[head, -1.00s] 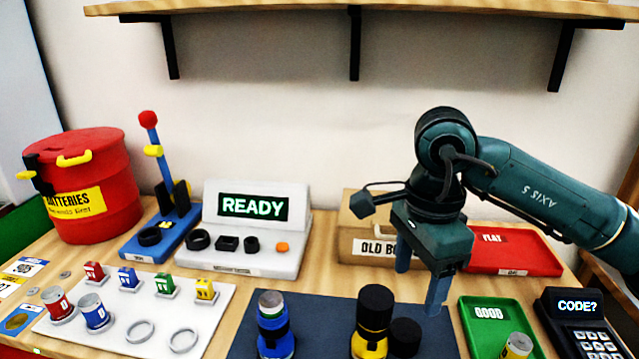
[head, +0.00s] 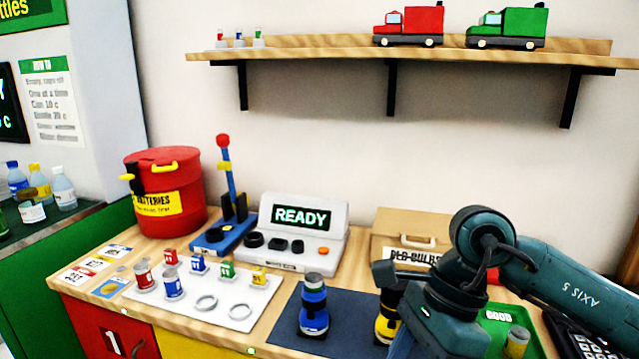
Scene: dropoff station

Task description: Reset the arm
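My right arm comes in from the right, its teal forearm marked AXIS 5. The body of my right gripper (head: 440,318) is low in the head view, over the right part of the dark blue mat. Its fingertips are cut off or hidden, so I cannot tell whether they are apart. The gripper partly covers a yellow and black flashlight (head: 386,328). My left gripper is not in view.
A blue flashlight (head: 313,308) stands on the dark mat (head: 280,325). A green GOOD tray (head: 492,322) and a keypad (head: 590,345) lie right. A cardboard bulb box (head: 400,222) stands behind the arm. The wall shelf (head: 330,57) holds two toy trucks.

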